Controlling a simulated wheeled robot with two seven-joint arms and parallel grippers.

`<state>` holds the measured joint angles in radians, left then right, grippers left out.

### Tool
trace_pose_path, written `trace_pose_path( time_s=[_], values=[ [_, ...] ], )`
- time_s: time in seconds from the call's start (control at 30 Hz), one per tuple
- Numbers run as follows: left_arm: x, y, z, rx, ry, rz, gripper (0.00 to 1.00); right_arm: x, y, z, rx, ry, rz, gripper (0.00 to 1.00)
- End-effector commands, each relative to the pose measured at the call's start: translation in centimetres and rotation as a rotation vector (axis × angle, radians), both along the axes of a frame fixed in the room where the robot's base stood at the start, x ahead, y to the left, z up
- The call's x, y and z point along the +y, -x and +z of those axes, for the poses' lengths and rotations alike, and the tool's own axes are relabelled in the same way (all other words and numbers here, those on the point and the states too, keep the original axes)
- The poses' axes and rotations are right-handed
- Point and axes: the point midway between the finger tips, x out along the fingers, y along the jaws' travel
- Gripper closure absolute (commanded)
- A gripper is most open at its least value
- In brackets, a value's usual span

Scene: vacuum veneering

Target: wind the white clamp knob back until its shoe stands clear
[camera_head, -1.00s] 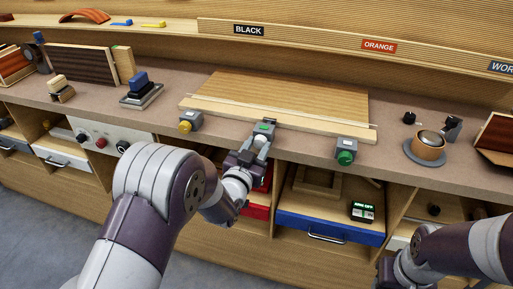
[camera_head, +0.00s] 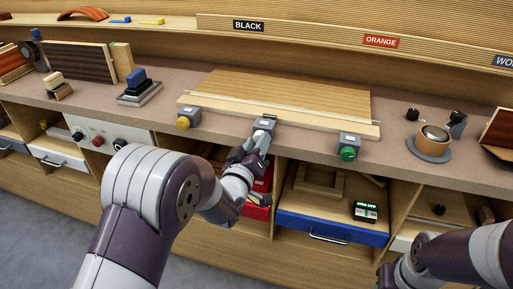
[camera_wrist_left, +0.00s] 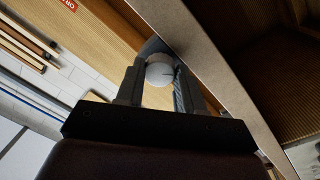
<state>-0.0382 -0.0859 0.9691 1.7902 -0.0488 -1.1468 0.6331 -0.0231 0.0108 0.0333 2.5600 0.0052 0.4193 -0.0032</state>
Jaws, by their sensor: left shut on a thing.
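The middle clamp (camera_head: 265,123) is a grey block at the bench's front edge, between a clamp with a yellow knob (camera_head: 183,122) and one with a green knob (camera_head: 348,153). My left gripper (camera_head: 256,143) reaches it from the front and below. In the left wrist view the white knob (camera_wrist_left: 159,73) sits between the two fingers of my left gripper (camera_wrist_left: 158,80), which is shut on it. In the head view the gripper hides the knob. Whether the shoe touches the pale strip (camera_head: 290,114) behind the clamp is too small to tell. My right gripper is out of frame.
A wooden board (camera_head: 290,92) lies behind the clamps. A sanding block with a blue grip (camera_head: 139,88) stands left, a round pot (camera_head: 432,141) right. Below the worktop are a blue drawer (camera_head: 330,228) and a red one (camera_head: 256,211). My right forearm is at lower right.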

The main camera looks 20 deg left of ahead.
Motion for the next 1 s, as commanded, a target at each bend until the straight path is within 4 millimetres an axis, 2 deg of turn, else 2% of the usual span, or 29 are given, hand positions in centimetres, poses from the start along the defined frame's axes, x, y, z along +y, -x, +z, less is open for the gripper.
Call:
trace_pose_path(
  time_s=[1.0],
  values=[
    [-0.2, 0.0, -0.4, 0.033, 0.962, -0.001, 0.93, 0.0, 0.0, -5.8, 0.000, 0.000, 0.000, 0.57]
  ],
)
